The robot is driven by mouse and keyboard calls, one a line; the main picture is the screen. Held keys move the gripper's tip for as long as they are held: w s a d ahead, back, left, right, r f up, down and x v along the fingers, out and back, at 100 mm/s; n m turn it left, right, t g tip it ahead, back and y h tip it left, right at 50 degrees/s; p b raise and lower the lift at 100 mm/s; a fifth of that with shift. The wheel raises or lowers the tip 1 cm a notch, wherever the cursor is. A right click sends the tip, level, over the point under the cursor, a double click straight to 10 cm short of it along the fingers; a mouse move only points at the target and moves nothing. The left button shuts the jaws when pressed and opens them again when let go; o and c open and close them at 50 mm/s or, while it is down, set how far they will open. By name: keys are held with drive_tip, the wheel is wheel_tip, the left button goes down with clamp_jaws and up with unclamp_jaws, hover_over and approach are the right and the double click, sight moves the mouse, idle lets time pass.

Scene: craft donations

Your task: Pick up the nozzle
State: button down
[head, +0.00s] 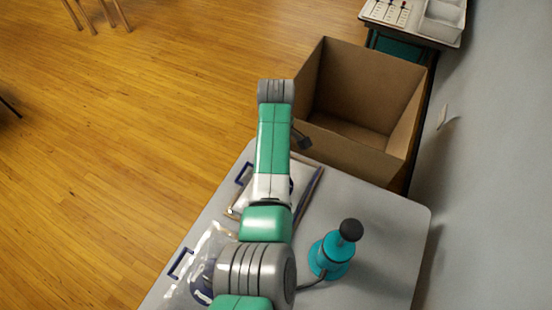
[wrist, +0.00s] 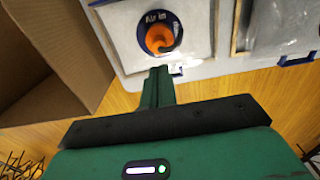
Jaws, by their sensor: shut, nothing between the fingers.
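An orange curved piece (wrist: 159,39), which looks like the nozzle, lies within a dark blue round patch marked "Air in" (wrist: 156,17) on a pale sheet in the wrist view. The arm hides this spot in the head view. My gripper (wrist: 160,72) is shut and empty. In the wrist view its fingertips show just below the orange piece; a gap cannot be measured from this view. In the head view only a dark bit of the gripper shows beside the end of my arm.
A teal pump (head: 331,256) with a black knob stands on the grey table (head: 395,225) at the right, with a hose. A large open cardboard box (head: 390,80) stands beyond the table. A clear plastic bag (head: 207,250) lies at the table's left. Another table stands at top right.

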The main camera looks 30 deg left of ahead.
drive_tip(key=c, duration=1.1)
unclamp_jaws()
drive_tip(key=w+a+m+t+b, duration=0.2)
drive_tip(key=a+m+b, duration=0.2)
drive_tip(key=m+b, duration=0.5)
drive_tip(key=s+d+f+m+b, duration=0.1)
drive_tip(key=m, duration=0.2)
drive_tip(key=s+d+f+m+b, duration=0.1)
drive_tip(key=m+b, duration=0.1)
drive_tip(key=m, duration=0.1)
drive_tip(key=s+d+f+m+b, duration=0.1)
drive_tip(key=f+m, duration=0.1)
drive_tip(key=shift+d+m+g, duration=0.3)
drive_tip(key=shift+d+m, duration=0.05)
drive_tip(key=shift+m, duration=0.05)
drive_tip(key=shift+s+d, duration=0.1)
drive_tip(key=shift+w+f+b, duration=0.2)
drive_tip(key=shift+f+b, duration=0.45)
drive_tip(key=shift+f, duration=0.6)
drive_tip(key=shift+w+f+b, duration=0.25)
drive_tip(key=shift+f+b, duration=0.35)
drive_tip(key=shift+f, duration=0.65)
drive_tip(key=shift+w+f+b, duration=0.2)
drive_tip(key=shift+f+b, duration=0.45)
drive_tip(key=shift+f, duration=0.6)
